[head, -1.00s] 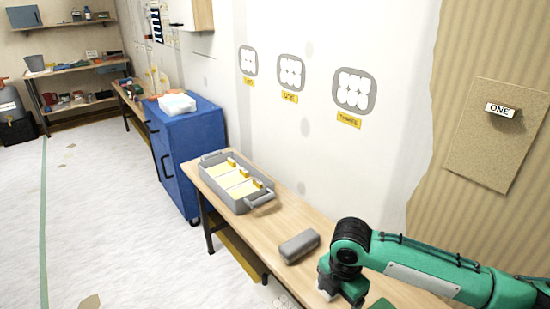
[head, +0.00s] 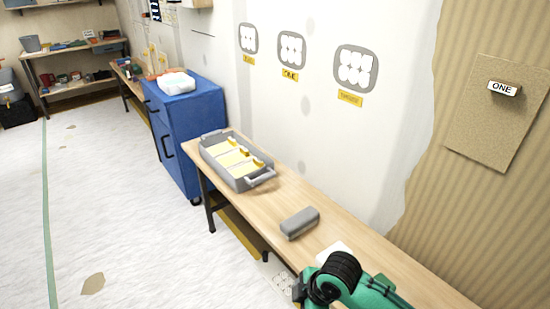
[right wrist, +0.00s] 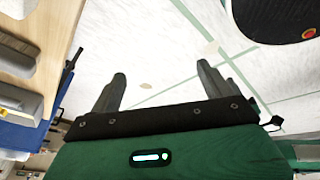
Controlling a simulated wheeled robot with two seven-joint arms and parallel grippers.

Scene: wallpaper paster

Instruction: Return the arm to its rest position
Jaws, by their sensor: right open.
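My right arm (head: 345,285) shows at the bottom of the head view, low over the near end of the wooden bench (head: 375,250); its gripper is out of that frame. In the right wrist view my right gripper (right wrist: 163,85) is open, with its two dark fingers wide apart and nothing between them. The pale floor (right wrist: 160,60) with green lines lies beyond the fingers. The bench's edge (right wrist: 70,20) is at the left of that view, apart from the fingers. My left gripper is in neither view.
A grey tray (head: 208,164) with yellow-tabbed sections and a grey block (head: 300,222) stand on the bench. A white piece (head: 335,252) lies near my arm. A blue cabinet (head: 197,125) stands behind the tray. The floor at left (head: 110,200) is open.

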